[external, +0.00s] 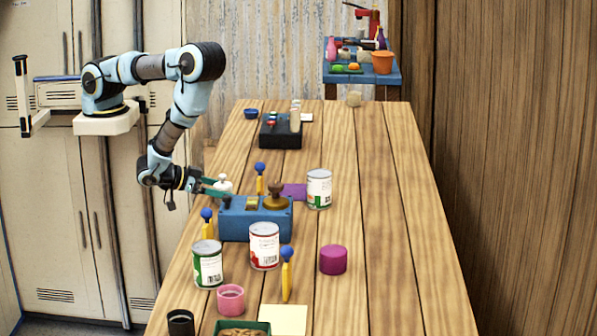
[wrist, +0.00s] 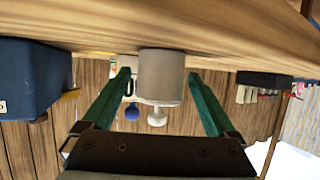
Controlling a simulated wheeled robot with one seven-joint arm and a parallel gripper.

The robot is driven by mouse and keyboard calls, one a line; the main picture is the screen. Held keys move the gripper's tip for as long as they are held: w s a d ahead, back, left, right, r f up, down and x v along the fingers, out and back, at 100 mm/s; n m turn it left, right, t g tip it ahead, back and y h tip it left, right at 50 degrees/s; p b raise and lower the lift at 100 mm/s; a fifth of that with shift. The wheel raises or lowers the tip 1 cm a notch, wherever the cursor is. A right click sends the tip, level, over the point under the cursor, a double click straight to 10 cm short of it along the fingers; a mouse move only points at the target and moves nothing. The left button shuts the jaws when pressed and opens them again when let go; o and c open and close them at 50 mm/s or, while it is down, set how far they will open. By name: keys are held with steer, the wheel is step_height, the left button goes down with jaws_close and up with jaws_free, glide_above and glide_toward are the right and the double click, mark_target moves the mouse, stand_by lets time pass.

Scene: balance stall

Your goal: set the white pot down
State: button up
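The white pot (external: 222,184) is a small pale cylinder with a knob on top, left of the blue box (external: 256,219) in the external view. In the wrist view, which is upside down, the pot (wrist: 161,75) stands upright with its base at the wooden table (wrist: 210,30). My gripper (external: 213,186) is at the pot. In the wrist view its green fingers (wrist: 158,76) lie either side of the pot, with a narrow gap showing at each side, so it looks open. The pot's far side is hidden.
A brass-coloured weight (external: 276,196) sits on the blue box. Cans (external: 319,189) (external: 265,246) (external: 207,264), yellow-and-blue upright pieces (external: 287,275) and a magenta cylinder (external: 333,260) stand around. A dark rack (external: 281,134) is farther back. The table's right side is clear.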

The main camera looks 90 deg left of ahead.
jaws_close()
stand_by(0.5)
